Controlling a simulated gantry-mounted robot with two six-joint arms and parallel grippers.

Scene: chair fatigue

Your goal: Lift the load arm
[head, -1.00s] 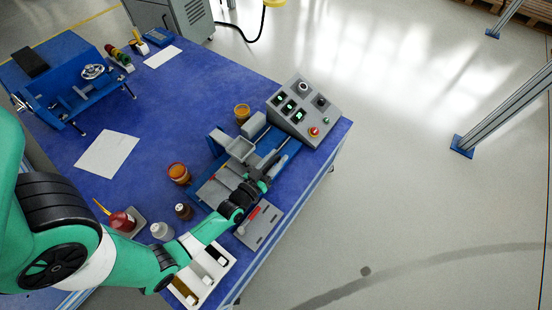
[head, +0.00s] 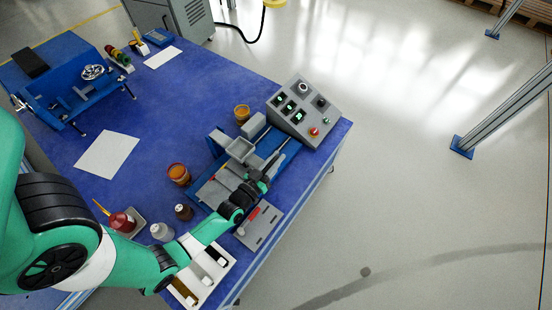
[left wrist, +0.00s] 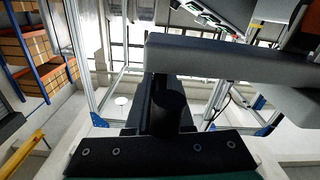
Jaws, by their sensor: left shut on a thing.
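The blue test rig (head: 205,192) stands near the table's front right edge, with grey parts on top. A slim grey bar (head: 283,150), which looks like the load arm, runs from my left gripper towards the control box. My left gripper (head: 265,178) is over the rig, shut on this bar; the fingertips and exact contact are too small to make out. In the left wrist view, a broad grey bar (left wrist: 230,62) crosses close in front of my dark gripper parts. My right gripper is not in view.
A grey control box (head: 303,108) with lit green switches and a red button stands beyond the rig. Amber jars (head: 179,174), a brown bottle (head: 183,211), a grey tool plate (head: 260,226) and a white tray (head: 208,268) crowd around it.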

